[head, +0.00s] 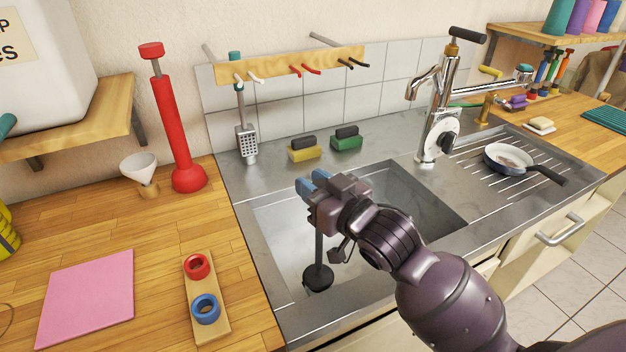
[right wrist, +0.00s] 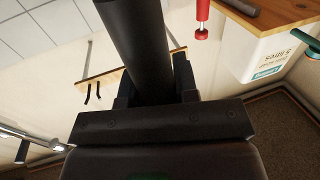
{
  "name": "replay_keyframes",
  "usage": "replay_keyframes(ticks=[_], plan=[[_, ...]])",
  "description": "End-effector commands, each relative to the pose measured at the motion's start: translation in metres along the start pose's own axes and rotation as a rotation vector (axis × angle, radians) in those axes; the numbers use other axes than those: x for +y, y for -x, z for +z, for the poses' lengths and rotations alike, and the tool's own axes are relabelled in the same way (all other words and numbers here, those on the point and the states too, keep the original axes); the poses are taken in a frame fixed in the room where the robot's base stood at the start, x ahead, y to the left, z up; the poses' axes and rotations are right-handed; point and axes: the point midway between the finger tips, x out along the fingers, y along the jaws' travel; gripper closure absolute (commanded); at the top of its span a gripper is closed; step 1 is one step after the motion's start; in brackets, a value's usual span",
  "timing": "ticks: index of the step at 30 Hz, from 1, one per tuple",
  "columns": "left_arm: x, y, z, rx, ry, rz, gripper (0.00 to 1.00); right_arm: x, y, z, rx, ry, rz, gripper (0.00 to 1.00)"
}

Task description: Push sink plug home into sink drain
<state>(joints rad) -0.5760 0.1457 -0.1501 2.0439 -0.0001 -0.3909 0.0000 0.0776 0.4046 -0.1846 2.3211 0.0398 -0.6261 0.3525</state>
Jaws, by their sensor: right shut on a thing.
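My right gripper (head: 314,187) reaches over the sink basin (head: 425,205) and is shut on the dark upright stem of the sink plug. The plug's round black foot (head: 318,278) is low in the basin, below the gripper. In the right wrist view, the thick black stem (right wrist: 137,45) runs between the fingers. The sink drain cannot be made out; the plug and my arm cover part of the basin floor. I cannot tell whether the plug's foot touches the floor or sits in the drain. My left gripper is not in view.
The chrome faucet (head: 437,110) stands behind the basin. Yellow (head: 305,150) and green (head: 346,139) sponges lie on the back ledge. A pan (head: 507,158) sits on the drainboard at right. A red plunger-like tool (head: 175,120) and a pink cloth (head: 87,295) are on the left counter.

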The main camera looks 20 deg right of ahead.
Motion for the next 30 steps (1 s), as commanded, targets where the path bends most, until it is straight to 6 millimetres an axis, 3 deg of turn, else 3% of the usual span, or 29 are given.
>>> replay_keyframes(ticks=[30], plan=[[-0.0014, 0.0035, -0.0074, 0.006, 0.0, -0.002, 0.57, -0.0001, 0.0, -0.001, 0.002, 0.0, 0.0, 1.0]])
